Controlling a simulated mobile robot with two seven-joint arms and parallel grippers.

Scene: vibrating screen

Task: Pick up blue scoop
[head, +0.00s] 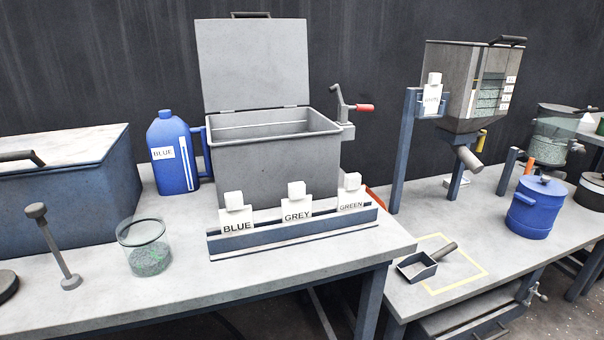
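A small scoop (416,267) lies on the lower bench at the right, inside a yellow outlined rectangle (470,283). It has a dark, open, box-like pan and a dark cylindrical handle (444,251) pointing up and to the right. The pan looks dark grey-blue, not bright blue. Nothing touches it in this view. Neither of my grippers is in the head view.
Right of the scoop stands a blue lidded pot (533,208). A hopper (463,85) with a spout (468,157) stands behind it. On the left bench are a grey open-lidded box (275,175), a blue jug (172,165) and a glass beaker (146,250).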

